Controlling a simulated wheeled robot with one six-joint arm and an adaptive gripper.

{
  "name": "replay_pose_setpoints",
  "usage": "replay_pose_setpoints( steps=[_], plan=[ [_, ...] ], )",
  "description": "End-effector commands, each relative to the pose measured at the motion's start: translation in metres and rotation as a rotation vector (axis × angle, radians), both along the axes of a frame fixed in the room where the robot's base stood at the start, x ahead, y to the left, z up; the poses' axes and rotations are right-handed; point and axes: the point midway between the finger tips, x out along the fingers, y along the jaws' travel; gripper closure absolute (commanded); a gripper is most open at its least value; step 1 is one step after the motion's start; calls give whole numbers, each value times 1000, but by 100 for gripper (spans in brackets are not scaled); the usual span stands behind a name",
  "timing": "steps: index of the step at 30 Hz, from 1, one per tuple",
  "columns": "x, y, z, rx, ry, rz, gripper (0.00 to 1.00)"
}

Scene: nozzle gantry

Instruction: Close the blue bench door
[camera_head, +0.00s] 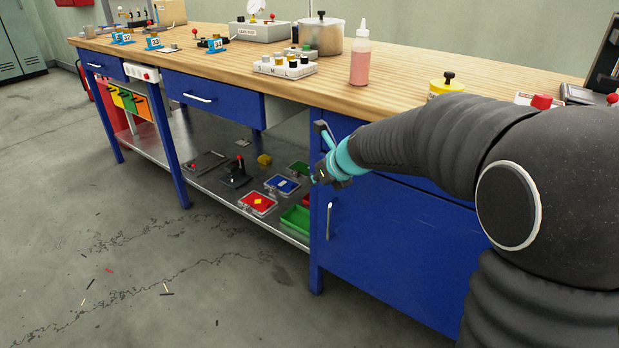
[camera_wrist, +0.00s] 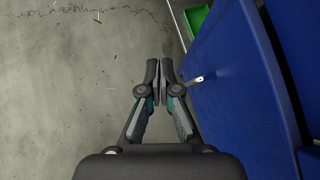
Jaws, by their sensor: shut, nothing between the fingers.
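The blue bench door (camera_head: 390,245) is the large panel of the cabinet at the right end of the bench, with an upright metal handle (camera_head: 328,220) near its left edge. In the wrist view the door (camera_wrist: 235,105) fills the right, and its handle (camera_wrist: 200,78) lies just right of the fingertips. I cannot tell from these views whether the door stands slightly ajar. My gripper (camera_head: 318,177) is at the cabinet's left front corner, above the handle. In the wrist view my gripper (camera_wrist: 160,70) is shut and empty, with a small visible gap to the door face.
A low metal shelf (camera_head: 215,185) with several small parts and a green tray (camera_head: 297,218) lies left of the cabinet. The floor (camera_head: 150,270) in front is clear apart from small scraps.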

Motion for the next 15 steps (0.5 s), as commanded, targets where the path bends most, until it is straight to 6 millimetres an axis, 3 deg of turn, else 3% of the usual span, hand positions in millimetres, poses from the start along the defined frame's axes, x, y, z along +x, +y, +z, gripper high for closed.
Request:
replay_pose_setpoints(
  steps=[8, 15],
  plan=[
    [-23, 18, 3, 0, 1, -2, 100],
    [-51, 33, 37, 1, -4, -8, 100]
  ],
)
